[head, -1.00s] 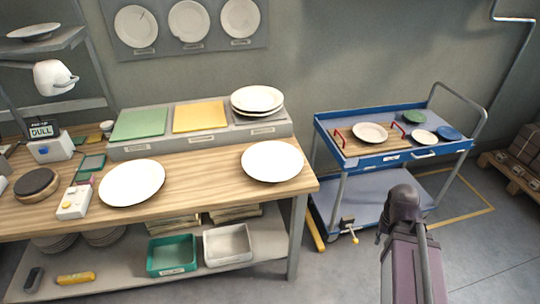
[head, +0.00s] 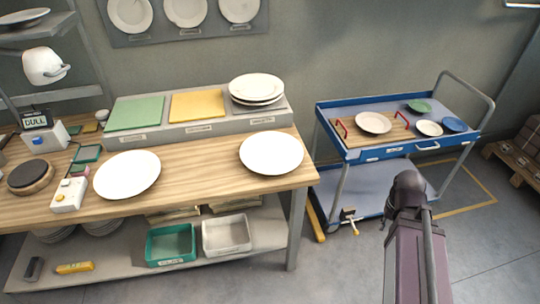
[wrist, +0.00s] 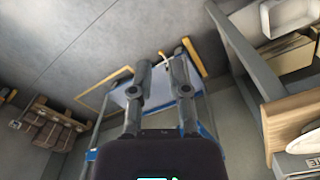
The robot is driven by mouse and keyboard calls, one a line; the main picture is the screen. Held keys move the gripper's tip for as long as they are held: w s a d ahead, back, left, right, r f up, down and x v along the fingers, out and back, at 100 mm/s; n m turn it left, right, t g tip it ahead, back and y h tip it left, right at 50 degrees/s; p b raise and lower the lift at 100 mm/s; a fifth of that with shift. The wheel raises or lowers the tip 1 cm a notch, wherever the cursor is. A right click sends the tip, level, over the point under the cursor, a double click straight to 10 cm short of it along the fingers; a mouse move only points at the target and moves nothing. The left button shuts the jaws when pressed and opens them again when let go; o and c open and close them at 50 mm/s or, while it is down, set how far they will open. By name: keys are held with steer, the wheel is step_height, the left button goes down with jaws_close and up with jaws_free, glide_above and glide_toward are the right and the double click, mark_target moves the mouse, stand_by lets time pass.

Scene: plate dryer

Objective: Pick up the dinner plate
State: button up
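Several white plates are in the head view, and I cannot tell which one is the dinner plate. One large plate (head: 127,176) lies flat on the left of the wooden bench. Another large plate (head: 271,152) lies near the bench's right end. A stack of white plates (head: 256,86) sits on the grey raised shelf behind it. A cream plate (head: 373,122) rests on a red-handled wooden tray on the blue trolley. In the wrist view my gripper (wrist: 161,68) has its fingers apart with nothing between them. It is away from all these plates, over the floor in front of the trolley.
The wooden bench (head: 205,165) has green and white bins underneath. Bare floor lies before the trolley; a pallet (head: 511,163) stands far right.

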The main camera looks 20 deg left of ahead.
steer(key=w+a+f+n+t+h+b, duration=0.2)
steer(key=w+a+n+t+h+b, duration=0.15)
steer(key=w+a, duration=0.45)
steer(key=n+t+y+b, duration=0.2)
steer(key=n+t+b, duration=0.5)
steer(key=n+t, duration=0.35)
glide_toward(247, 166)
steer(key=shift+s+a+r+n, duration=0.1)
steer(key=shift+s+r+n, duration=0.2)
steer(key=shift+s, duration=0.1)
steer(key=shift+b+x, duration=1.45)
steer(key=shift+x, duration=2.85)
steer(key=shift+f, duration=0.25)
